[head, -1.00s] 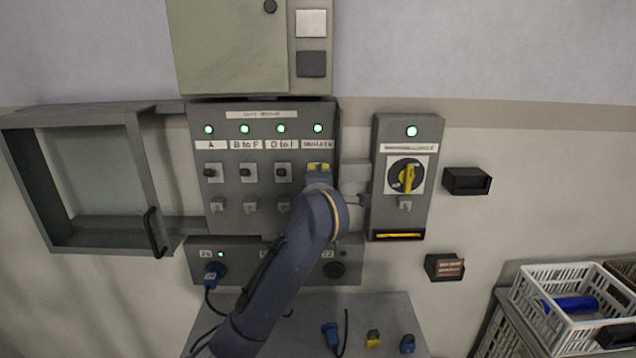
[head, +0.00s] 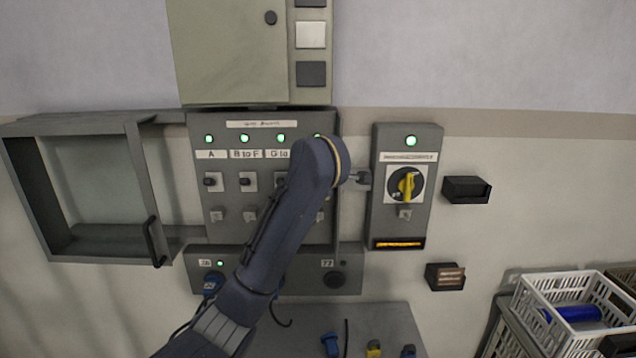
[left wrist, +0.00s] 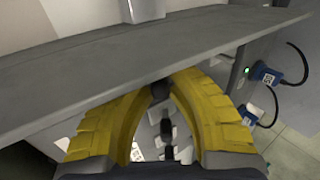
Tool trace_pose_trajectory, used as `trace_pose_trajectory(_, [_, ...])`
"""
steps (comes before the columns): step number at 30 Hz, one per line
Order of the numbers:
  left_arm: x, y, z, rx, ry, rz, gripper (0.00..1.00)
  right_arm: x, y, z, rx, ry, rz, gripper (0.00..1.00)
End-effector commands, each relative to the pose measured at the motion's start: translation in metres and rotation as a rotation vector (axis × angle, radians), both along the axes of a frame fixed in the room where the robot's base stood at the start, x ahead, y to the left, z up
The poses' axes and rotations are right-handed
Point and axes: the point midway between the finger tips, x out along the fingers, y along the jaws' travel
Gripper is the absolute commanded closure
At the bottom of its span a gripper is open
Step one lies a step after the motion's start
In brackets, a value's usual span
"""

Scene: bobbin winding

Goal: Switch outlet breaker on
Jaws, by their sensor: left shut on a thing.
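The grey breaker panel (head: 262,115) hangs on the wall with a row of dark switch knobs, labels and green lamps. Three lamps are plainly lit green; the fourth (head: 317,137) is partly covered and its green edge shows. The fourth switch and its label are hidden behind my left arm. In the left wrist view, the yellow fingers of my left gripper (left wrist: 160,92) are closed together on a small dark switch knob (left wrist: 159,88). Its position is too covered to read. My right gripper is in neither view.
A box with a yellow rotary switch (head: 407,186) and green lamp stands right of the panel. An open grey door frame (head: 140,190) is at left. Below are a socket strip with a blue plug (head: 212,283), and a shelf (head: 385,318). A white crate (head: 535,300) is lower right.

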Motion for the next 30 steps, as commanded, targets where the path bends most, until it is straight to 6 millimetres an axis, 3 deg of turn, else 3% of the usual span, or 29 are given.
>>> trace_pose_trajectory(8, [0.001,0.002,0.001,0.002,-0.003,0.005,1.00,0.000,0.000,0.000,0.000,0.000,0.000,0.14])
trace_pose_trajectory(9, [0.001,0.002,0.001,0.002,-0.004,0.005,0.80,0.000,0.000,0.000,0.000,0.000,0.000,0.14])
trace_pose_trajectory(11, [0.001,0.002,0.001,0.001,-0.003,0.004,0.73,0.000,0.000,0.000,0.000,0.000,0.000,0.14])
trace_pose_trajectory(22, [-0.003,0.001,0.003,0.000,-0.002,0.002,0.73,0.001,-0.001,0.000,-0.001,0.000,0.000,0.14])
trace_pose_trajectory(30, [-0.028,0.001,0.019,0.002,-0.006,0.003,0.73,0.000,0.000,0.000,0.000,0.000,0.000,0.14])
